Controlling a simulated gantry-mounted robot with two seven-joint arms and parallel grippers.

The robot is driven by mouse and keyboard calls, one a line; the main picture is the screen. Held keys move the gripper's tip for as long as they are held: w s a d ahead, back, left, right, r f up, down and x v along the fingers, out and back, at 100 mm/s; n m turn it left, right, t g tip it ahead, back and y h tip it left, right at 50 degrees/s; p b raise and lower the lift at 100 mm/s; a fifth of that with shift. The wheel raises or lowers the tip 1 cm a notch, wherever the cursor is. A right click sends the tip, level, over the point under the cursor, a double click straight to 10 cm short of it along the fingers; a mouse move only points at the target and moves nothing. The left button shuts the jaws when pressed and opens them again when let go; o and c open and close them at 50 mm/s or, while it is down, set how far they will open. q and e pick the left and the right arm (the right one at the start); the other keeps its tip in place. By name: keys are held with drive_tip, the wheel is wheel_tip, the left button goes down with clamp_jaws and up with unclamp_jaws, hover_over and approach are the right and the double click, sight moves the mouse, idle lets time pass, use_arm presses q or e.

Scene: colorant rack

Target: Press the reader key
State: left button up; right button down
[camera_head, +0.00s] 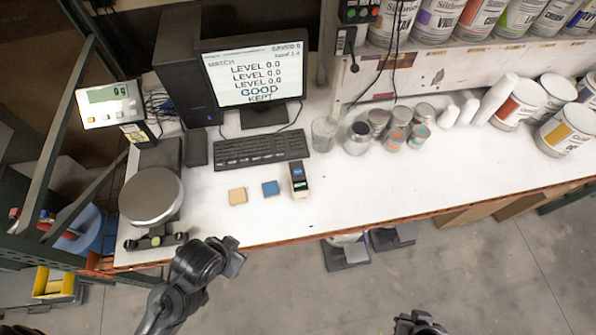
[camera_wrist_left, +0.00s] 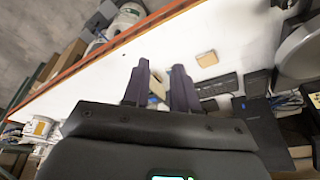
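The reader (camera_head: 299,180), a small upright-looking dark and white device with a blue screen, lies on the white bench right of the blue square. Its key is too small to make out. My left gripper (camera_head: 232,258) is in front of the bench edge, below and left of the reader and apart from it. In the left wrist view its two dark fingers (camera_wrist_left: 161,72) stand apart with a gap. A small pale thing shows beyond the gap, partly hidden; I cannot tell if it is the reader. My right gripper (camera_head: 419,323) is only partly visible at the bottom edge.
A tan square (camera_head: 238,196) and a blue square (camera_head: 270,188) lie left of the reader. The keyboard (camera_head: 262,149) and monitor (camera_head: 254,78) are behind, the scale (camera_head: 151,196) left. Small jars (camera_head: 358,138) and cans stand right. The bench front right of the reader is clear.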

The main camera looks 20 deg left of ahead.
use_arm(q)
clamp_jaws()
idle(1.1)
